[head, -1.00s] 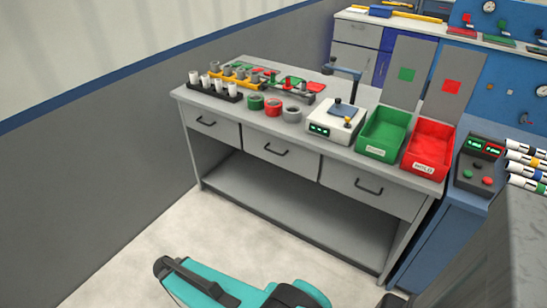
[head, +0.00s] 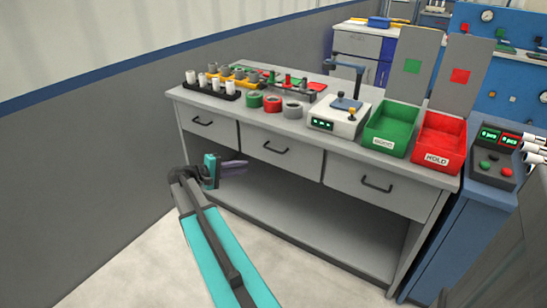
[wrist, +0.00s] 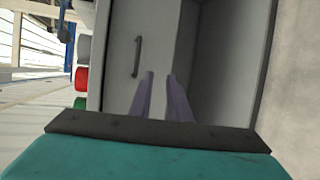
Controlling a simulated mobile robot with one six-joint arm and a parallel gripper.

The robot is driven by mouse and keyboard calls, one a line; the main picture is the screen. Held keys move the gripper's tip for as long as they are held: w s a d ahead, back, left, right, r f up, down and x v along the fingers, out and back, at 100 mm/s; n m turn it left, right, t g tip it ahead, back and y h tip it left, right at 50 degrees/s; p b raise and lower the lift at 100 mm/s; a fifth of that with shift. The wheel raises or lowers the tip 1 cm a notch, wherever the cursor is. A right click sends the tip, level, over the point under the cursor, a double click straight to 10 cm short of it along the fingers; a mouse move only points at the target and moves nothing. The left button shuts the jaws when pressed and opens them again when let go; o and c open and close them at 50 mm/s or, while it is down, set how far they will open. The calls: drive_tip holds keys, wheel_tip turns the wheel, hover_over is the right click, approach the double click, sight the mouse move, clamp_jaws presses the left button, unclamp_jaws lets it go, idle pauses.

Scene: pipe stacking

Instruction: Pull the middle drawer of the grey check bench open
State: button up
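The grey check bench (head: 300,228) has a row of three drawers under its top. The middle drawer (head: 305,160) is closed, its front flush with its neighbours, with a dark bar handle (head: 276,150). In the wrist view, a drawer front, apparently the middle one (wrist: 155,25), shows turned on its side with its handle (wrist: 137,57) upright. My gripper (head: 240,168) is in front of the bench, left of and a little below the middle handle. In the wrist view its two fingers (wrist: 163,85) are apart with nothing between them, and the handle lies beyond them.
The left drawer (head: 205,122) and right drawer (head: 372,185) are closed too. Rings, a scale (head: 338,118), a green bin (head: 390,128) and a red bin (head: 438,142) stand on top. An open shelf lies below the drawers. A grey wall stands at left.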

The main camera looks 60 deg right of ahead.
sight(272, 150)
drive_tip(key=shift+m+g+h, duration=0.3)
drive_tip(key=shift+h, duration=0.2)
drive_tip(key=d+r, duration=0.3)
drive_tip(key=shift+s+r, duration=0.25)
drive_tip(key=shift+r, duration=0.15)
drive_tip(key=b+x, duration=0.1)
drive_tip(key=x, duration=1.2)
drive_tip(key=shift+s+d+f, duration=0.15)
drive_tip(key=shift+d+f, duration=0.05)
drive_tip(key=shift+d, duration=0.1)
drive_tip(key=shift+c, duration=0.5)
clamp_jaws()
